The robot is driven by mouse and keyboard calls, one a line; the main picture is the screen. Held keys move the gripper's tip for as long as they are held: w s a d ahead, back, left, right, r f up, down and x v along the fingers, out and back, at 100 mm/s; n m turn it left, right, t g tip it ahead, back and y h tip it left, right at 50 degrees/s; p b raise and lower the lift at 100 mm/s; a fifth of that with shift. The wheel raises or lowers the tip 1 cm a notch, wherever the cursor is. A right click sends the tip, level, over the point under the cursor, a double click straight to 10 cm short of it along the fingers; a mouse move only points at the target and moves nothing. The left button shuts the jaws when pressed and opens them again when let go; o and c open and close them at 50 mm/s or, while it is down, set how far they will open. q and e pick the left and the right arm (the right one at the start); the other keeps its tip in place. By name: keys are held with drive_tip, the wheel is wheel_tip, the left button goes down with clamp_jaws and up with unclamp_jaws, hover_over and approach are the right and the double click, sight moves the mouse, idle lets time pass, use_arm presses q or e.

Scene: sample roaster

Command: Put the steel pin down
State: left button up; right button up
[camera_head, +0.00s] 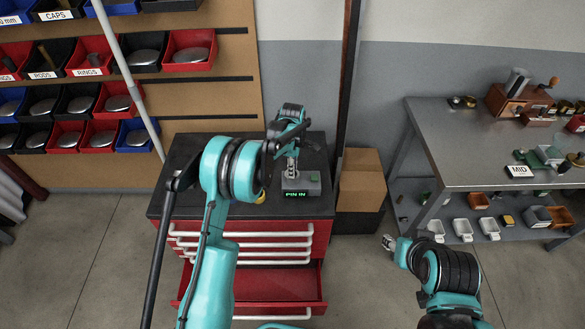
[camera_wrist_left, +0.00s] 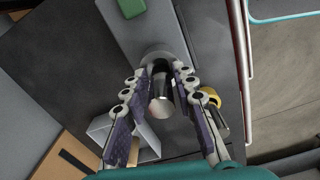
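The steel pin (camera_wrist_left: 162,101) shows in the left wrist view as a short shiny cylinder, its near end toward the camera. Its far end meets a round collar on a grey block. In the head view this block (camera_head: 303,181) stands on the dark cabinet top and its green display reads "PIN IN". My left gripper (camera_wrist_left: 164,70) is over the block, its fingers converging on either side of the pin, with the tips close against it near the collar. In the head view my left gripper (camera_head: 291,168) hides the pin. My right gripper (camera_head: 389,243) is low, away from the cabinet; its opening is too small to judge.
The red cabinet (camera_head: 250,245) has a lower drawer pulled out. A yellow item (camera_wrist_left: 210,97) and a pale open box (camera_wrist_left: 118,138) are close to the left fingers. A cardboard box (camera_head: 361,185) stands right of the cabinet. A grey workbench (camera_head: 455,140) is farther right.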

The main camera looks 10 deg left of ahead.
use_arm(q)
drive_tip(key=shift+o, duration=0.3)
drive_tip(key=shift+r, duration=0.1)
drive_tip(key=shift+r, duration=0.25)
wheel_tip(320, 180, up, 12)
drive_tip(key=p, duration=0.3)
drive_tip(key=shift+f, duration=0.25)
drive_tip(key=s+a+r+m+t, duration=0.3)
drive_tip(key=s+r+m, duration=0.5)
drive_tip(key=s+r, duration=0.65)
drive_tip(key=s+f+m+t, duration=0.2)
drive_tip(key=s+m, duration=0.3)
drive_tip(key=s, duration=0.4)
drive_tip(key=s+a+f+m+t, duration=0.1)
drive_tip(key=s+f+m+t, duration=0.1)
drive_tip(key=s+m, duration=0.3)
drive_tip(key=s, duration=0.4)
drive_tip(key=shift+s, duration=0.4)
